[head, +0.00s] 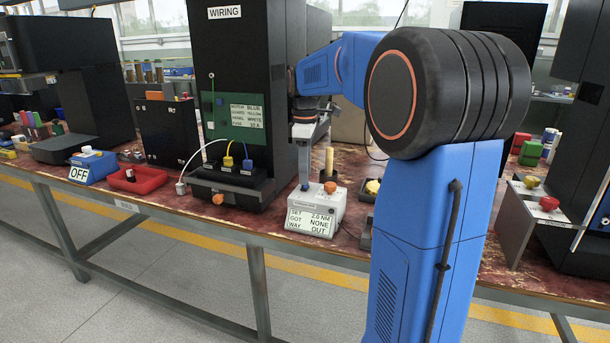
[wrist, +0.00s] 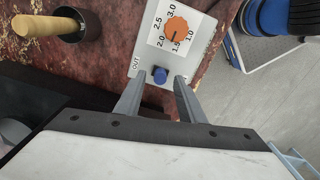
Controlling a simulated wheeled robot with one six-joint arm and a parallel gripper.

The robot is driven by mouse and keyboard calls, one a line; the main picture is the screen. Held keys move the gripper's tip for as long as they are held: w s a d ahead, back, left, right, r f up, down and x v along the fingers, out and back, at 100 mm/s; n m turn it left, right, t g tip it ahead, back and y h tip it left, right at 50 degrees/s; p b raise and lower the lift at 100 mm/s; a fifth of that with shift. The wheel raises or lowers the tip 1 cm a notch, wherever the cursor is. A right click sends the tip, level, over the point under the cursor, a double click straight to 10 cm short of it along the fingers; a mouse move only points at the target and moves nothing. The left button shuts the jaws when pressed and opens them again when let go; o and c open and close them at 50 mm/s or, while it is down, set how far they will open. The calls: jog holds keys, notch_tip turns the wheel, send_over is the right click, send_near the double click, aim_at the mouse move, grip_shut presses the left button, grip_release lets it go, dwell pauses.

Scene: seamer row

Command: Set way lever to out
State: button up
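The grey-white setter box (head: 316,212) stands on the bench in the head view, its display reading SET 2.0 NM, GOT NONE, WAY OUT. The wrist view shows the top of the box (wrist: 146,50), with an orange dial (wrist: 177,29) and a small blue knob, the way lever (wrist: 160,75), beside the word OUT. The lever's lower part and slot are hard to make out. My gripper (wrist: 159,82) is open, with one finger on each side of the blue knob; I cannot tell whether either touches it. In the head view my gripper (head: 304,180) points down at the box.
A wooden handle (wrist: 40,25) stands in a dark cup (wrist: 72,24) near the box. The black WIRING cabinet (head: 228,70) stands behind, to the left. A red tray (head: 137,180) and a blue OFF box (head: 92,166) lie further left. The bench's front edge is close.

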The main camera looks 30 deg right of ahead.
jog(key=shift+f, duration=0.7)
jog(key=shift+c, duration=0.6)
grip_shut()
jog(key=shift+w+d, duration=0.85)
jog(key=shift+d, duration=0.2)
jog(key=shift+o, duration=0.6)
grip_release()
